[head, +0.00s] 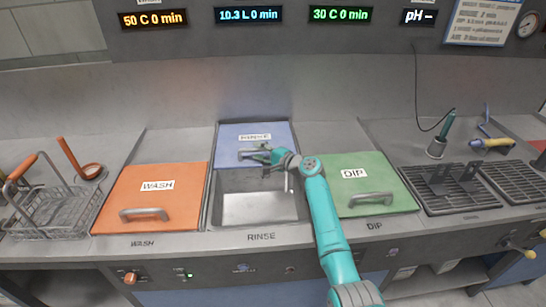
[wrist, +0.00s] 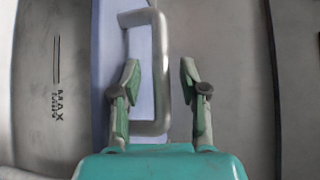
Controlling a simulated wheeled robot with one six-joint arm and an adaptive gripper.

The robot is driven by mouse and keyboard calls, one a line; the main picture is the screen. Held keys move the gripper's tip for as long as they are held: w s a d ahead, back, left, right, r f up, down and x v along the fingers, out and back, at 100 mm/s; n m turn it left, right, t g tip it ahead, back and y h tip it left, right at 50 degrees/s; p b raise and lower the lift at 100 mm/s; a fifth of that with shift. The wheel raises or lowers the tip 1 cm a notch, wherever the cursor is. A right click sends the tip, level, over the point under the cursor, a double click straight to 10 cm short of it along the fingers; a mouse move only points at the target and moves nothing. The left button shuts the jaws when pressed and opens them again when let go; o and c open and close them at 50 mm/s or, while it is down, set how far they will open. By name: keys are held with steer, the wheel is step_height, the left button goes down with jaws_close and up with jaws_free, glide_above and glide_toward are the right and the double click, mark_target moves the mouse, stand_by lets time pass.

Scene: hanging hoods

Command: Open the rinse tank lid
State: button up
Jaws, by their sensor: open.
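The blue rinse lid (head: 230,133), labelled RINSE, sits at the back of the rinse tank (head: 260,208). The front part of the tank is uncovered and its grey inside shows. My gripper (head: 262,153) is at the lid's handle, partly hiding it in the head view. In the wrist view, the grey handle (wrist: 160,72) stands out from the blue lid (wrist: 104,60). My open gripper (wrist: 160,82) has one finger on each side of the handle's long bar, with gaps visible.
The closed orange wash lid (head: 150,190) is on the left and the closed green dip lid (head: 375,183) on the right. A wire basket (head: 50,208) stands far left. Black racks (head: 440,185) lie far right. MAX and MIN marks (wrist: 59,105) show on the tank wall.

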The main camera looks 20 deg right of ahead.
steer(key=v, duration=1)
steer(key=shift+s, duration=0.3)
steer(key=shift+d, duration=0.1)
steer(key=shift+f, duration=0.1)
